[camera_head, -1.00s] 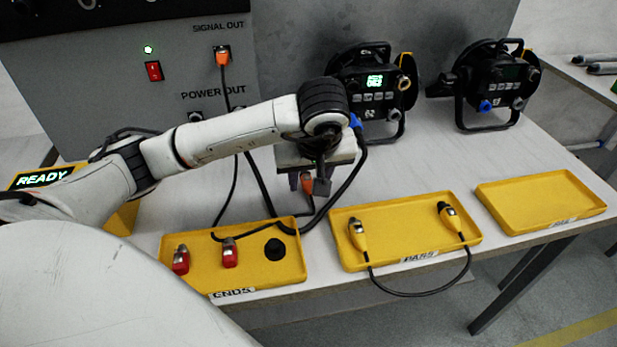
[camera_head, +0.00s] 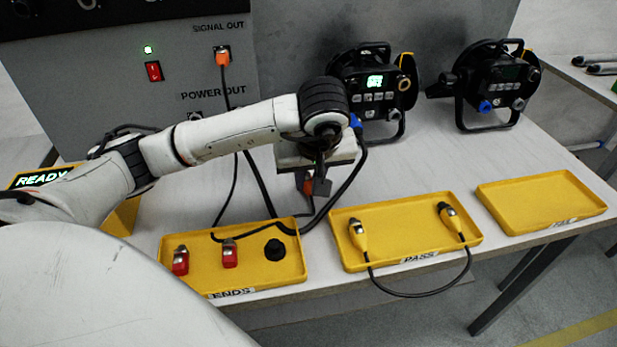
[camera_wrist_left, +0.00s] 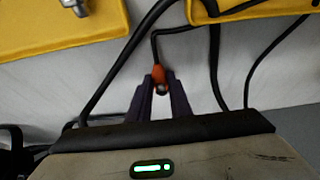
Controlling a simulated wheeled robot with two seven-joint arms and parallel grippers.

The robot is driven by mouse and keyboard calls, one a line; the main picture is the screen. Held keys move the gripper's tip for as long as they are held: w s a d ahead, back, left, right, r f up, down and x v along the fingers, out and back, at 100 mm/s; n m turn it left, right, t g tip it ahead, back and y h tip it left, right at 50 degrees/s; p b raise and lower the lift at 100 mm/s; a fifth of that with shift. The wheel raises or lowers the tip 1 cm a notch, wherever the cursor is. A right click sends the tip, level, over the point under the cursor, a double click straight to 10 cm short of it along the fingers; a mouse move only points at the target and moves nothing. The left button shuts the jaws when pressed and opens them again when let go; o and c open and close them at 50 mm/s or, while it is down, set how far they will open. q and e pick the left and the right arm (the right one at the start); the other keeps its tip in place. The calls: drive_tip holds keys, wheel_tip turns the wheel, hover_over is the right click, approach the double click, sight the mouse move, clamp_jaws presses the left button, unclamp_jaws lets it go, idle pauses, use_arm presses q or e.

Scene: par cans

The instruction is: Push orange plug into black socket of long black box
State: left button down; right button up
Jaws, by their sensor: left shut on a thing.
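My left gripper (camera_head: 316,184) is low over the white table between the par can at the back and the yellow trays. It is shut on an orange plug (camera_head: 308,187) with a dark cable. In the left wrist view the plug (camera_wrist_left: 158,74) sits between the two dark fingertips (camera_wrist_left: 161,88), its cable running up from it. Another orange plug (camera_head: 222,58) is in the SIGNAL OUT socket of the grey panel. I cannot make out a long black box with a black socket in either view. My right gripper is not in view.
The ENDS tray (camera_head: 205,285) holds two red connectors and a black piece. The PASS tray (camera_head: 400,212) holds a cable with yellow connectors; the FAIL tray (camera_head: 540,200) is empty. Two black par cans (camera_head: 375,85) (camera_head: 495,85) stand behind. Loose black cables (camera_head: 237,175) lie near my gripper.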

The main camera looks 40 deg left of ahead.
sight(309, 184)
use_arm(q)
drive_tip(key=shift+r+p, duration=1.7)
drive_tip(key=shift+r, duration=0.85)
